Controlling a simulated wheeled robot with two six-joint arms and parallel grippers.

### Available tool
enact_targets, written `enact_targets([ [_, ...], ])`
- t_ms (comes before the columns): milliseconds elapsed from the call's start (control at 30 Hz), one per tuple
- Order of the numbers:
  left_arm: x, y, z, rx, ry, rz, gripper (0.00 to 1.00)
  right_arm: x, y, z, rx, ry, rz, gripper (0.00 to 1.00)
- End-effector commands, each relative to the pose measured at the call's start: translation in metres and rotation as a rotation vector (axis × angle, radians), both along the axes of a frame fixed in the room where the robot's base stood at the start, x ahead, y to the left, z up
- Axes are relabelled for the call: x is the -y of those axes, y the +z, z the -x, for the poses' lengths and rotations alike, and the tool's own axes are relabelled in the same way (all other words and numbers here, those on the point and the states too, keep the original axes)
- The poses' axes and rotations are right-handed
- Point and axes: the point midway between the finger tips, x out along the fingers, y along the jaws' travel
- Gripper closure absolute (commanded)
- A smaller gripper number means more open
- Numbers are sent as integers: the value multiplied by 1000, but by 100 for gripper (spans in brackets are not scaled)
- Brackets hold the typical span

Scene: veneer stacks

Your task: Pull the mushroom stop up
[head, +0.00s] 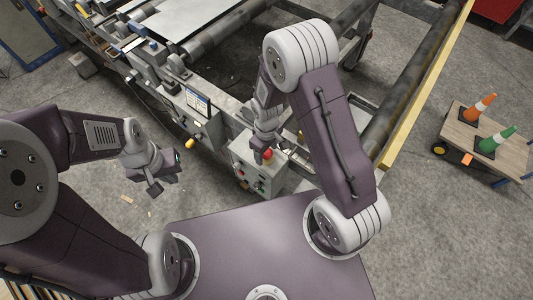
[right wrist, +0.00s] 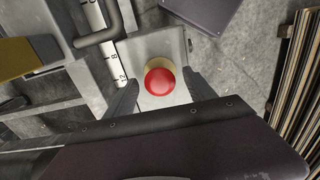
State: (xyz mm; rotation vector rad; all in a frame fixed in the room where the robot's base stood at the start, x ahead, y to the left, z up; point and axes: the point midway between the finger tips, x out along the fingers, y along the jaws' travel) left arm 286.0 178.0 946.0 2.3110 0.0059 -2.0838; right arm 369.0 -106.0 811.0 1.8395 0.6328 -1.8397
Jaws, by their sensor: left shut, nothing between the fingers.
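The red mushroom stop (head: 268,155) sits on top of a grey control box (head: 246,163) below my right gripper in the head view. My right gripper (head: 264,146) is open above the box. Its two fingers (right wrist: 160,95) stand to either side of the cap, with a gap on each side. How far the fingertips reach down beside the cap I cannot tell. My left gripper (head: 156,186) is shut and empty, out to the left above the floor.
The roller machine (head: 210,125) stands right behind the box. A yellow rail (head: 425,85) runs along its right side. A wooden cart (head: 487,140) with an orange and a green cone stands at the right. Stacked veneer sheets (right wrist: 300,75) show in the right wrist view.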

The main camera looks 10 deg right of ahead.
Motion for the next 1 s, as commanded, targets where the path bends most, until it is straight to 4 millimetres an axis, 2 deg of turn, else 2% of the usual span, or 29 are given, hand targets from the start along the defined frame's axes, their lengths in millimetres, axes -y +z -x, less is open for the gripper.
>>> enact_targets([
  [233, 0, 8, 0, 0, 0, 0, 100, 0, 9, 0, 0, 0, 0, 36],
  [733, 0, 66, 0, 0, 0, 0, 100, 0, 71, 0, 0, 0, 0, 36],
  [1000, 0, 65, 0, 0, 0, 0, 100, 0, 70, 0, 0, 0, 0, 36],
])
